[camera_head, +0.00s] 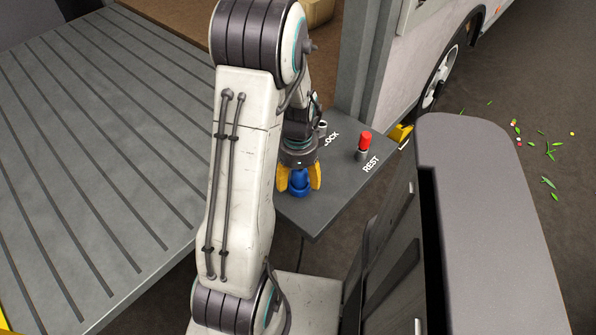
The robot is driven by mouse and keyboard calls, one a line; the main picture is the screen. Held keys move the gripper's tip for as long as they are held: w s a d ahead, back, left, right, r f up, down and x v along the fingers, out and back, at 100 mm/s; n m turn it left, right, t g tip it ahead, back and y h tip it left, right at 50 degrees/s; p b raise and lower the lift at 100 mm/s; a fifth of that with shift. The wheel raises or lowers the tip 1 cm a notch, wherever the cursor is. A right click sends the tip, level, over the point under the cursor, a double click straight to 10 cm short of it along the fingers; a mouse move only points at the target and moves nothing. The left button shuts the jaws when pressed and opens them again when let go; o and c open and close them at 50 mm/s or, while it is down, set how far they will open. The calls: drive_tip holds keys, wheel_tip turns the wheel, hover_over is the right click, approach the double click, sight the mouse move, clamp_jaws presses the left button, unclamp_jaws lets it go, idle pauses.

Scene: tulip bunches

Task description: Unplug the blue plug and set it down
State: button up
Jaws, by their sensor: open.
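The blue plug (299,186) stands upright at the near left part of a grey panel (335,195). My gripper (299,179) points down over it, with one yellow finger on each side of the plug. The fingers are open; I cannot tell whether either touches the plug. The plug's top is hidden by the gripper, and any label beside it is hidden too. My arm covers the panel's left part.
A small grey fitting (322,127) is by the word LOCK, partly covered by my arm. A grooved grey platform (100,150) lies left. A grey post (357,60) rises behind. Bare panel lies between the plugs.

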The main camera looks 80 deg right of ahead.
drive_tip(key=shift+f, duration=0.15)
drive_tip(key=shift+c, duration=0.3)
clamp_jaws()
idle(0.8)
